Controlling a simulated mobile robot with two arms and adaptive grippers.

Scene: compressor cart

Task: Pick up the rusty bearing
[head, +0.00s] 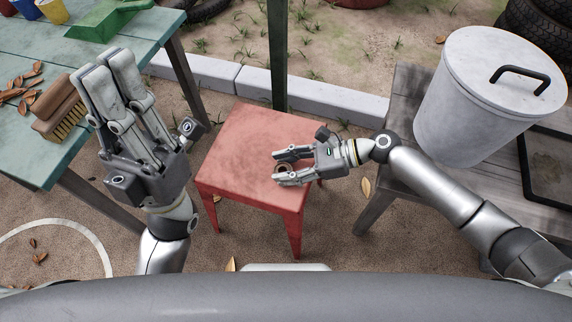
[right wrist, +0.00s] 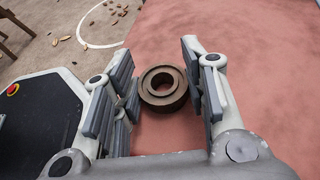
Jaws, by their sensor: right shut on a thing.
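The rusty bearing (right wrist: 163,88) is a thick brown ring with a dark hole. In the right wrist view it sits between the two fingers of my right gripper (right wrist: 160,92), at the red stool's top (right wrist: 255,50). In the head view the bearing (head: 287,169) shows partly between the fingers of my right gripper (head: 282,168), over the red stool (head: 243,150). My right gripper is shut on the bearing. I cannot tell whether the bearing touches the stool top. My left gripper (head: 103,63) is raised near the green table, open and empty.
A green table (head: 35,160) on the left holds a brush (head: 60,108), dry leaves and a green dustpan (head: 105,20). On the right, a grey wooden bench (head: 400,140) holds a lidded metal bin (head: 480,110) and a dark tray (head: 548,165). A green post (head: 277,50) stands behind the stool.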

